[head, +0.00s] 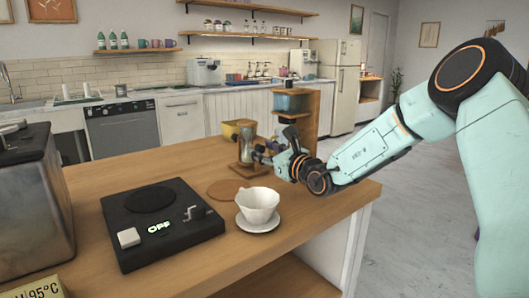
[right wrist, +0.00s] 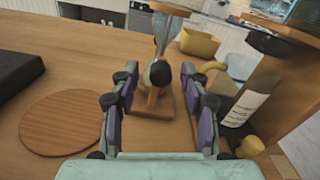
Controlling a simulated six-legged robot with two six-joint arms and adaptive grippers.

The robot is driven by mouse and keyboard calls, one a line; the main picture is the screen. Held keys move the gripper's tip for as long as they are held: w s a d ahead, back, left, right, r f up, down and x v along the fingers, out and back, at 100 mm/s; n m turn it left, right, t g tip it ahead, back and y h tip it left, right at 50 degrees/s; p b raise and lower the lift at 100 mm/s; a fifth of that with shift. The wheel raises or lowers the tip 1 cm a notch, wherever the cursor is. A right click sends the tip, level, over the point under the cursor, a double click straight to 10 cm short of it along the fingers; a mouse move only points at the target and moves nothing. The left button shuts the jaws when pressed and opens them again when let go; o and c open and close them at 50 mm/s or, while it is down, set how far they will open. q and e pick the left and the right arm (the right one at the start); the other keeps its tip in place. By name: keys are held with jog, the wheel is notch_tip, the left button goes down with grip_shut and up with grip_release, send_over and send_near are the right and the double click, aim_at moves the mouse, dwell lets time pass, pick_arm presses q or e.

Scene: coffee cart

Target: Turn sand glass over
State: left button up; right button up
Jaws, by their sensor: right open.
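The sand glass (head: 246,147) stands upright in a wooden stand on the counter, in the middle of the head view. In the right wrist view the sand glass (right wrist: 168,36) is ahead of the gripper, with a dark round knob (right wrist: 159,73) on its near side and a wooden base below. My right gripper (head: 264,152) is just right of the sand glass. In the right wrist view the open fingers (right wrist: 159,77) stand on either side of the knob, with a gap to each. My left gripper is not in view.
A wooden disc (right wrist: 75,121) lies left of the gripper. A yellow container (right wrist: 199,43) is behind. A wooden stand (head: 312,120) and a labelled bottle (right wrist: 246,103) stand close on the right.

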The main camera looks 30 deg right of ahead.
jog(key=shift+c, duration=0.3)
grip_shut()
